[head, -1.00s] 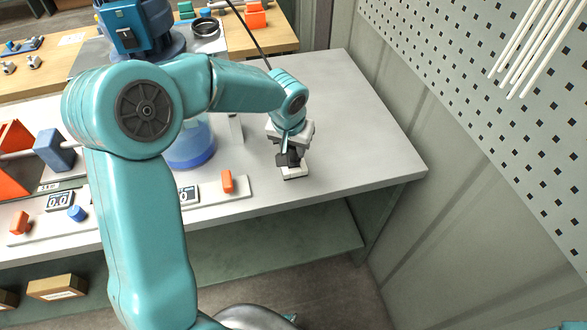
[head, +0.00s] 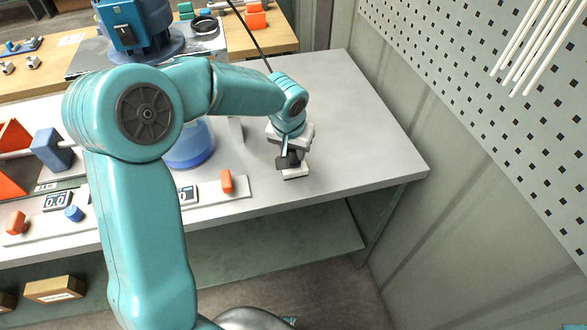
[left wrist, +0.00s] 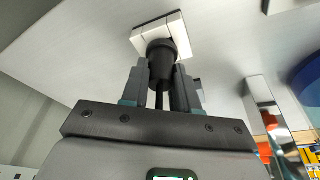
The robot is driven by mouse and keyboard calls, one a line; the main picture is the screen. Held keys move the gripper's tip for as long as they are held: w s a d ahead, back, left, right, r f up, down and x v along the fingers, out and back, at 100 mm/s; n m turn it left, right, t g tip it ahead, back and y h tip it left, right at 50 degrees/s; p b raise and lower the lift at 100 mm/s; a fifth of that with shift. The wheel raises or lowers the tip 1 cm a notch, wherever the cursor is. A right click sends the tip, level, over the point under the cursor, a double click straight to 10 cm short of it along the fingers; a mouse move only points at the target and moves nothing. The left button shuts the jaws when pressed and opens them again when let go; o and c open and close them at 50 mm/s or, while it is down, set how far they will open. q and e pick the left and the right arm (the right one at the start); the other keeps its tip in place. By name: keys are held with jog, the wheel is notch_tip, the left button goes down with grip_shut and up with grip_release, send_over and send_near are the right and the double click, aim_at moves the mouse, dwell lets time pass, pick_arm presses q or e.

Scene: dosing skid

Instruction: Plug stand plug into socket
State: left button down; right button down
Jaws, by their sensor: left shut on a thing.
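The black plug (left wrist: 161,64) is held between the two fingers of my left gripper (left wrist: 160,80), which is shut on it. In the left wrist view its far end overlaps the white square socket (left wrist: 146,34). I cannot tell whether it is seated or just against the face. In the head view my left gripper (head: 289,158) points down over the white socket (head: 295,174) near the bench's front edge, and mostly hides the plug. My right gripper is not in view.
The grey bench top (head: 350,125) is clear right of the socket. An orange switch (head: 227,181) on a pale panel strip and a blue-based clear vessel (head: 190,148) stand to its left. A perforated wall panel (head: 480,90) rises at the right.

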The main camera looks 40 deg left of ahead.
pick_arm(q)
jog(key=shift+f, duration=0.2)
jog(key=c, duration=0.8)
grip_release()
jog(key=v, duration=1.6)
jog(key=shift+s+r, duration=0.15)
